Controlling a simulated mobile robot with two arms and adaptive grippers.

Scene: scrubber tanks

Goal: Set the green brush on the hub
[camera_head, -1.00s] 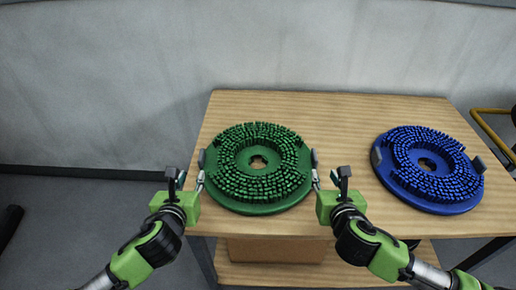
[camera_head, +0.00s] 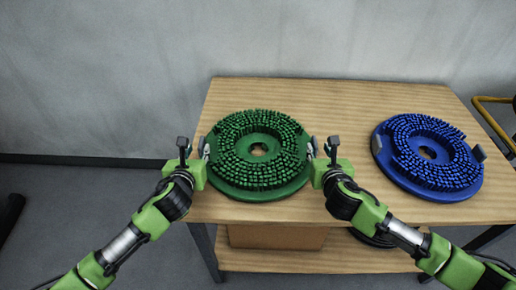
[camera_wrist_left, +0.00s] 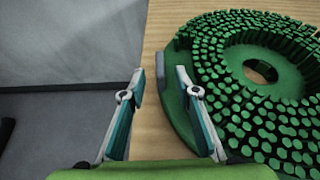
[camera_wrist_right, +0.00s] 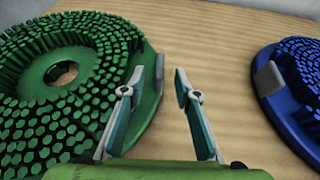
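The green brush (camera_head: 258,186) lies bristles up on the wooden table, with a hole in its middle and a grey tab on each side. My left gripper (camera_head: 196,150) is at its left edge. In the left wrist view its fingers (camera_wrist_left: 160,74) are apart, with the left grey tab (camera_wrist_left: 160,66) just ahead between the tips. My right gripper (camera_head: 322,152) is at its right edge. In the right wrist view its fingers (camera_wrist_right: 168,72) are apart, with the right grey tab (camera_wrist_right: 160,74) near the tips. Neither visibly grips. I see no hub.
A blue brush (camera_head: 430,190) with grey tabs lies on the right of the wooden table (camera_head: 340,110). A cardboard box (camera_head: 278,237) and a dark round thing (camera_head: 370,238) are on the shelf below. A yellow rail (camera_head: 492,100) stands at the right. A grey wall is behind.

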